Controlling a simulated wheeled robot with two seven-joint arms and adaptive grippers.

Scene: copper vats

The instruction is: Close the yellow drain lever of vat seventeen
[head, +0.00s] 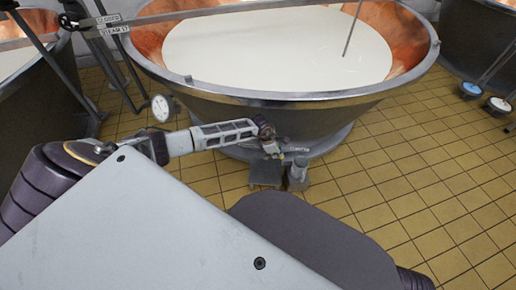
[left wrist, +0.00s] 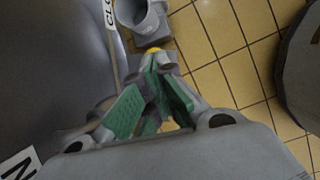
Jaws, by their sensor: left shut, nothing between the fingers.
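A large copper-lined vat (head: 300,97) full of white liquid stands ahead of me. My left gripper (head: 274,150) is low at the front of its outer wall, by the drain fittings. In the left wrist view its green-padded fingers (left wrist: 157,72) are shut and empty. A small yellow tip (left wrist: 154,49), seemingly of the drain lever, shows just beyond the fingertips; the rest is hidden. I cannot tell whether the fingers touch it. A grey pipe mouth (left wrist: 143,18) is just past it, beside a white label (left wrist: 110,14) reading "CLO". My right gripper is not in view.
A round dial gauge (head: 161,108) is at the vat's left front. A grey drain pipe (head: 298,174) stands on the floor below the gripper. Other vats stand at both sides.

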